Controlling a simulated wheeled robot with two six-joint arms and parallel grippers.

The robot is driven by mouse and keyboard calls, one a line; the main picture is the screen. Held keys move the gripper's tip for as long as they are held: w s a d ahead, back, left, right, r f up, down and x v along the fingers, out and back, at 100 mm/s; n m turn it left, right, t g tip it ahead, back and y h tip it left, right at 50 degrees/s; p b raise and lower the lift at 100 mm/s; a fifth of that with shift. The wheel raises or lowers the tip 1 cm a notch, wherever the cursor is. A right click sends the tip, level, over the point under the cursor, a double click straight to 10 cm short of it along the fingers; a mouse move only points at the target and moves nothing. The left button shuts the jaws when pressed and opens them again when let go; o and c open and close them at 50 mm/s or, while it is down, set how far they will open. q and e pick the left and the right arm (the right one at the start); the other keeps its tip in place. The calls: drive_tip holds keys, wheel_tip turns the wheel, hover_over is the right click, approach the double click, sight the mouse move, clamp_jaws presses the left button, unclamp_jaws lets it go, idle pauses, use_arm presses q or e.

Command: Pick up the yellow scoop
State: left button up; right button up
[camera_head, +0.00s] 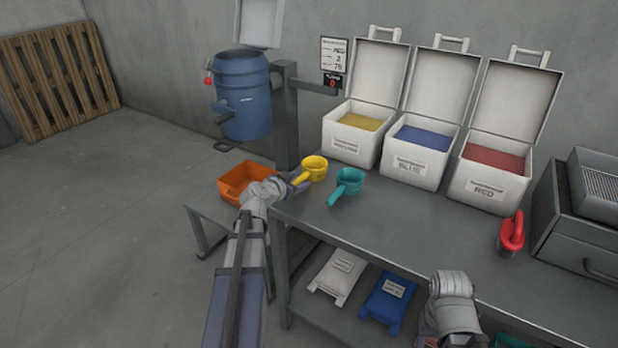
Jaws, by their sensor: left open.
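The yellow scoop (315,168) stands on the left end of the grey bench. Its bowl is at the right and its handle points down and left. My left gripper (299,183) is at the handle, with its jaws open. The jaws are small and partly hidden by the wrist, so I cannot tell whether they touch the handle. My right arm shows at the lower right, by the bench's front edge, and its fingers cannot be made out.
A teal scoop (348,183) stands just right of the yellow one. A red scoop (511,234) is farther right. Open white bins of yellow (347,148), blue (410,168) and red (484,188) material line the back. An orange tray (235,182) is left of the bench.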

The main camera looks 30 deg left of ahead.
sight(307, 176)
use_arm(q)
drive_tip(key=x, duration=0.2)
drive_tip(key=shift+w+f, duration=0.15)
drive_tip(key=shift+w, duration=0.1)
drive_tip(key=shift+c, duration=0.3)
clamp_jaws()
